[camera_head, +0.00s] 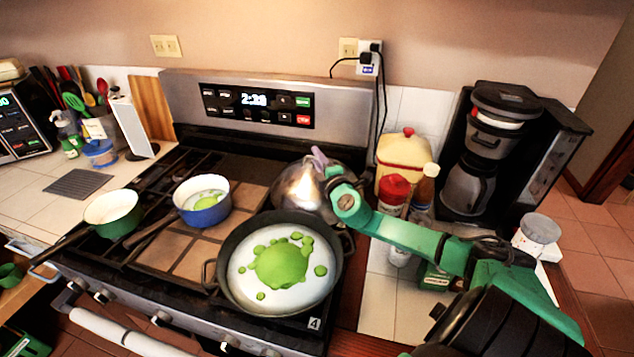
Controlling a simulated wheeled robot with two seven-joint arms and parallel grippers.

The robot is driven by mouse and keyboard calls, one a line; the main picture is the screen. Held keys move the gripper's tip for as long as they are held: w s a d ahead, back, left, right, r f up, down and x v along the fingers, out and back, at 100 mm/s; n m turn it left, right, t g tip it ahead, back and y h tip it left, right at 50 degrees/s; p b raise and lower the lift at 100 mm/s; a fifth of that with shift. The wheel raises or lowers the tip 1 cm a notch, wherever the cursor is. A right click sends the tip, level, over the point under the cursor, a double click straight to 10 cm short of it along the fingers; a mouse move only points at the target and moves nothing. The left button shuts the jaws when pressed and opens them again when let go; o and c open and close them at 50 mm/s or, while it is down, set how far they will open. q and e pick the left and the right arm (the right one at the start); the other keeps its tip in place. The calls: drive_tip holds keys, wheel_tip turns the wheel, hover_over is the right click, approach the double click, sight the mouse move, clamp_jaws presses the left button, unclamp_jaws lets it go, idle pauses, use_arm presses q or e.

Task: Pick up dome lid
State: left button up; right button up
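The shiny metal dome lid (297,192) is at the back right of the stove, just behind the large dark pan (216,262). Its right side is partly hidden by my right gripper (326,172). My green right arm reaches in from the lower right, and the gripper is at the top of the lid, by a pale purple piece that could be its handle. The fingers are small and partly hidden, so I cannot tell whether they are closed on it. My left gripper is not in view.
The large pan holds green food on a white surface. A blue pot (203,213) and a green pot (113,221) stand to its left. A red-capped bottle (394,192), a yellow container (402,158) and a coffee maker (470,175) crowd the right counter.

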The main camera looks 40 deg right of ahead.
drive_tip(key=shift+w+f, duration=0.1)
drive_tip(key=shift+w, duration=0.1)
drive_tip(key=shift+s, duration=0.15)
clamp_jaws()
drive_tip(key=shift+r, duration=0.2)
idle(1.0)
